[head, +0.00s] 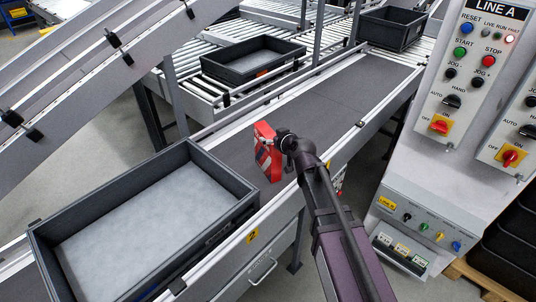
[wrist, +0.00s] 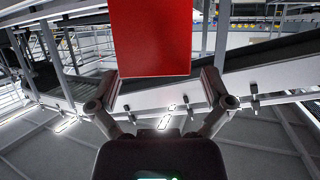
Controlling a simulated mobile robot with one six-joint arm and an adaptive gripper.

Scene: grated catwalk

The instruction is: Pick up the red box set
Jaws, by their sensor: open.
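The red box set (head: 266,152), red with dark and white markings on one face, stands above the grey conveyor belt in the head view, at the end of my arm. In the wrist view, its plain red face (wrist: 150,38) fills the top middle. My gripper (head: 284,142) is right against or just beside the box in the head view. In the wrist view, my gripper (wrist: 161,84) is open, with one finger near each side of the box's lower edge. The box's underside is hidden, so I cannot tell whether it rests on the belt.
A dark grey tote (head: 145,284) with a pale bottom sits on the belt at front left. Another tote (head: 252,74) stands on rollers behind, and a third (head: 392,28) is farther back. A control panel (head: 462,95) rises on the right. Belt beyond the box is clear.

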